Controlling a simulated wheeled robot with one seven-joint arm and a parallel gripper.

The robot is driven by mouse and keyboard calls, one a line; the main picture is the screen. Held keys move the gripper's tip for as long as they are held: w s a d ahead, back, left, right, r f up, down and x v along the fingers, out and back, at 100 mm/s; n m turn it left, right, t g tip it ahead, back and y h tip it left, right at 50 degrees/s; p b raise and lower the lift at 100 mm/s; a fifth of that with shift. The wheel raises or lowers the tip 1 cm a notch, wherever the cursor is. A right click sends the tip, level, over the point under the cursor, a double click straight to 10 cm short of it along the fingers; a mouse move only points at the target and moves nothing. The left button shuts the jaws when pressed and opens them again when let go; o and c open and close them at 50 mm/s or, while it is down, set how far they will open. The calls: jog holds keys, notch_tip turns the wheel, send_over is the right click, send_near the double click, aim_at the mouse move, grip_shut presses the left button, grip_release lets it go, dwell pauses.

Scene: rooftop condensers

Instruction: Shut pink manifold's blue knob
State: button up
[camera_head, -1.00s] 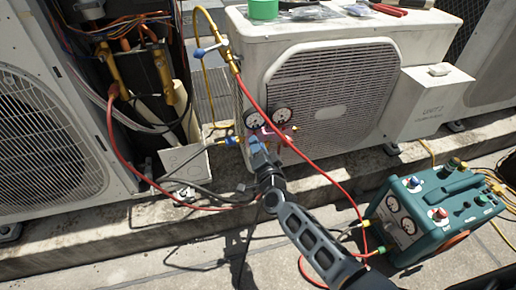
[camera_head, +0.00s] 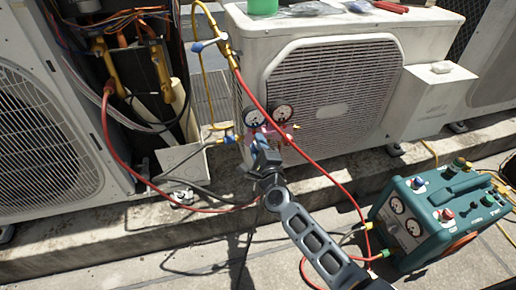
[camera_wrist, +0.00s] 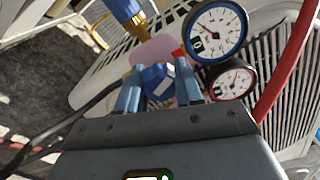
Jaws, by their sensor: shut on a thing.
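The pink manifold (camera_head: 284,133) hangs in front of the white condenser, with two round gauges above it. In the wrist view the pink body (camera_wrist: 154,50) shows behind the fingers, with a blue-rimmed gauge (camera_wrist: 217,29) and a red-rimmed gauge (camera_wrist: 231,79) to the right. The blue knob (camera_wrist: 157,80) sits between my gripper's two blue fingers (camera_wrist: 159,92), which are shut on it. In the head view my gripper (camera_head: 262,150) reaches the manifold's lower left, and the arm hides the knob there. The knob's turned position cannot be read.
A red hose (camera_head: 300,152) runs down right of my arm. A teal recovery machine (camera_head: 440,215) stands at the lower right. The white condenser (camera_head: 335,85) is right behind the manifold. Another unit with open wiring is at the left.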

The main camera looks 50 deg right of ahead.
jog(key=shift+s+d+f+m+b, duration=0.1)
jog(key=shift+m+b, duration=0.25)
jog(key=shift+m, duration=0.8)
jog(key=shift+s+d+f+m+b, duration=0.1)
jog(key=shift+m+b, duration=0.25)
jog(key=shift+m, duration=0.8)
jog(key=o, duration=0.7)
jog(key=shift+c, duration=0.2)
jog(key=o, duration=0.4)
jog(key=shift+w+a+r, duration=0.1)
jog(key=shift+w, duration=0.05)
jog(key=shift+c, duration=0.2)
jog(key=p+v, duration=0.1)
jog(key=v, duration=0.6)
jog(key=shift+s+a, duration=0.25)
jog(key=shift+s, duration=0.1)
